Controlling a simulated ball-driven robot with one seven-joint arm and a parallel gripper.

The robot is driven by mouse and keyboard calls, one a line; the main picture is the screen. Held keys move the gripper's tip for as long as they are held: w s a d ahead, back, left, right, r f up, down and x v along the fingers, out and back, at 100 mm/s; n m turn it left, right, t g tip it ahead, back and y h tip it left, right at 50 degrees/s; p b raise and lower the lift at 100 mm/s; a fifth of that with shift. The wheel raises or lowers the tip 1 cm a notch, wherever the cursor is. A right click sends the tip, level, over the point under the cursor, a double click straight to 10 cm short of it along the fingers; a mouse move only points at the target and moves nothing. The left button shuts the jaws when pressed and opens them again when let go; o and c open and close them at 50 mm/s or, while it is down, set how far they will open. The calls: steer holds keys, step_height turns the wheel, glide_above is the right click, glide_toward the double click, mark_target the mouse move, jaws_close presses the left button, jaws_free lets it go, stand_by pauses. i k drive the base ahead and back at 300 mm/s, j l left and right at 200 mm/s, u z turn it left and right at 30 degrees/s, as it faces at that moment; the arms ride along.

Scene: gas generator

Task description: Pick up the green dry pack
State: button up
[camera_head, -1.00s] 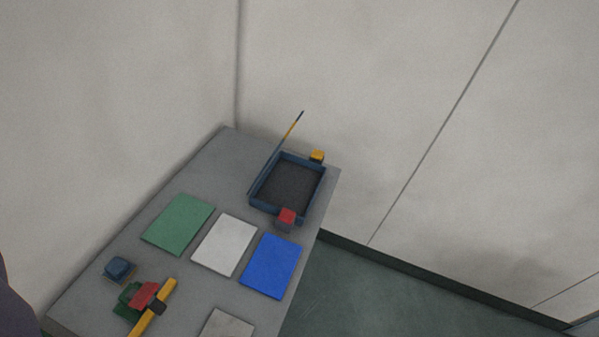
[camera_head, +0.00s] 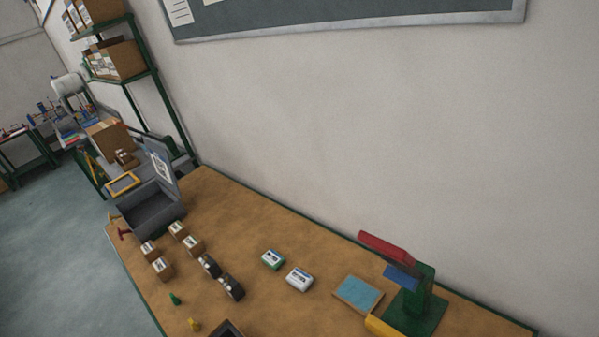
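A small green and white pack (camera_head: 273,260), which looks like the green dry pack, lies flat on the brown wooden table. A white pack (camera_head: 299,279) lies just to its right and slightly nearer. Both have dark markings too small to read. My gripper is not in view, so its opening and its distance from the green pack cannot be seen.
A green stand with a red arm (camera_head: 413,302) is at the right, beside a blue-topped pad (camera_head: 358,294). Small brown boxes (camera_head: 163,268), dark cylinders (camera_head: 232,287) and a grey bin (camera_head: 151,207) stand left. A wall is behind.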

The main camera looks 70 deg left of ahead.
mark_target(271, 258)
steer(key=l+u, duration=0.1)
steer(key=u, duration=0.8)
steer(key=l+u, duration=0.15)
steer(key=u, duration=0.3)
steer(key=k+u, duration=0.1)
steer(key=u, duration=0.3)
steer(key=l+u, duration=0.1)
steer(key=u, duration=0.35)
